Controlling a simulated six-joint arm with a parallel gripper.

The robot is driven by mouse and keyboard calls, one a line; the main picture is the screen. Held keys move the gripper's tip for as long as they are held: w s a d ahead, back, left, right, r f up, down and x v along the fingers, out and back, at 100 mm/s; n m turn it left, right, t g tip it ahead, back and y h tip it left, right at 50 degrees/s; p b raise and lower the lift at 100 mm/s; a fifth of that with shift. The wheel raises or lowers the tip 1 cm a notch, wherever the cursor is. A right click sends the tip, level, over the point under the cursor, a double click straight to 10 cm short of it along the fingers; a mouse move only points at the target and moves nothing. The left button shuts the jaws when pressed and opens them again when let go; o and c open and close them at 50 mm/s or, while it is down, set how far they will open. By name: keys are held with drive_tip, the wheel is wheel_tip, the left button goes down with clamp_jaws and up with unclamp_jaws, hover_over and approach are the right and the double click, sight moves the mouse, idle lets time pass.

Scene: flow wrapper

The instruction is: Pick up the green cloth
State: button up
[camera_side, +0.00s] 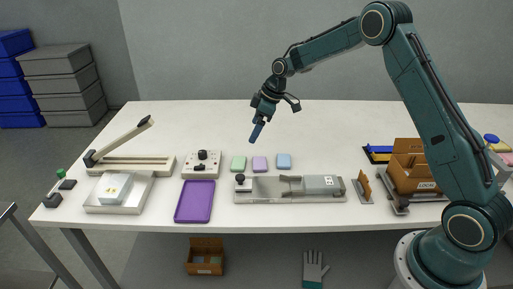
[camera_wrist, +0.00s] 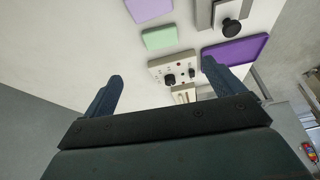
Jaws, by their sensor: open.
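In the wrist view the green cloth (camera_wrist: 160,37) lies near the top, beyond the fingertips, with the purple cloth (camera_wrist: 149,8) partly cut off at the top edge. My gripper (camera_side: 256,132) is above the table, behind the cloths in the side view, and touches nothing. In the wrist view my gripper (camera_wrist: 162,72) has its two blue fingers wide apart with nothing held between them.
A white control box (camera_side: 202,164) with dark knobs stands just left of the green cloth. A purple tray (camera_side: 195,201) and a metal fixture (camera_side: 290,188) lie in front. A heat-sealer-like lever (camera_side: 120,143) is at left, a cardboard box (camera_side: 412,168) at right. The table's back is clear.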

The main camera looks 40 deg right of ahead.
drive_tip(key=shift+f, duration=0.2)
hover_over(239, 162)
drive_tip(key=s+d, duration=0.2)
drive_tip(key=shift+w+f, duration=0.15)
drive_tip(key=shift+f, duration=3.75)
drive_tip(key=shift+f, duration=0.15)
drive_tip(key=shift+x, duration=2.45)
drive_tip(key=shift+a, duration=0.1)
drive_tip(key=shift+c, duration=0.2)
drive_tip(key=c, duration=1)
